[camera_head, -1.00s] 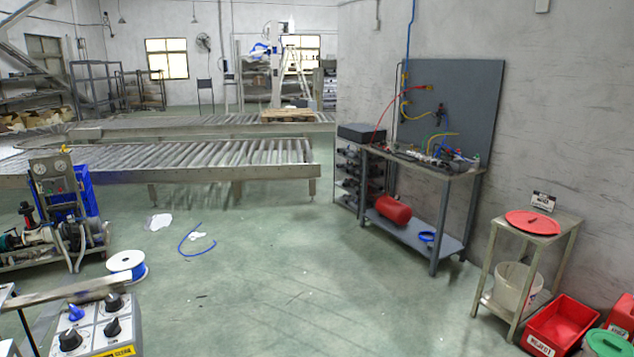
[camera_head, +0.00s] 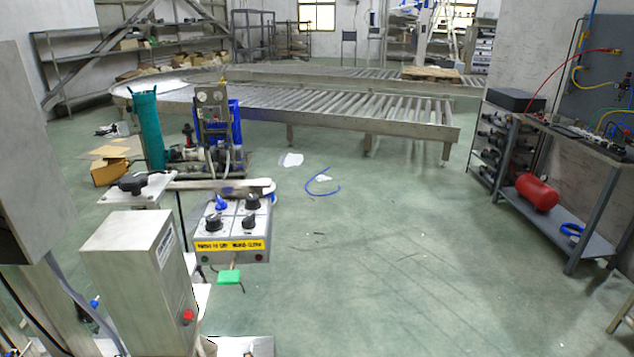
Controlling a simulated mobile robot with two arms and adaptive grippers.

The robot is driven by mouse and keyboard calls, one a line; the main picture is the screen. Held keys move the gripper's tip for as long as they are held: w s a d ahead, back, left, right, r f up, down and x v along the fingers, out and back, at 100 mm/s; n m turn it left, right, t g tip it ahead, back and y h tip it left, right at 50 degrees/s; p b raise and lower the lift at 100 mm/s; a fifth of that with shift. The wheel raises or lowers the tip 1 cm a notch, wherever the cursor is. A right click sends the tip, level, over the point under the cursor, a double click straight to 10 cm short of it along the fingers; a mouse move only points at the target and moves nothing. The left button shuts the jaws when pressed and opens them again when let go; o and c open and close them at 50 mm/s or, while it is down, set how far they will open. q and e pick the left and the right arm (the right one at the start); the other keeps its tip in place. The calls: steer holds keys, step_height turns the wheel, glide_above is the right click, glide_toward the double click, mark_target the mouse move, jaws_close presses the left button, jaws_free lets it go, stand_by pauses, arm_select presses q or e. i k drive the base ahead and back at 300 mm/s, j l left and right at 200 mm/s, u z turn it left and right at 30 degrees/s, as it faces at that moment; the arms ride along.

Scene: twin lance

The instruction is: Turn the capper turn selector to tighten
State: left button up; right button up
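A grey control box (camera_head: 235,222) with a yellow label strip stands left of centre. Its top carries one blue knob (camera_head: 221,203) and several black knobs, among them one at the back right (camera_head: 252,202) and one at the front left (camera_head: 213,222). The knob legends are too small to read, so I cannot tell which one is the capper turn selector or where it points. A green tag hangs below the box's front. Neither of my grippers is in view.
A metal cabinet (camera_head: 145,280) with a red button stands in the near left. A roller conveyor (camera_head: 340,109) runs across the back. A workbench (camera_head: 580,150) with a red tank stands at right. The floor in the middle is mostly clear.

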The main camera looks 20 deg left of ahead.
mark_target(248, 223)
steer(key=u, duration=1.2)
steer(key=k+l+u, duration=0.1)
steer(key=u, duration=0.15)
steer(key=l, duration=0.1)
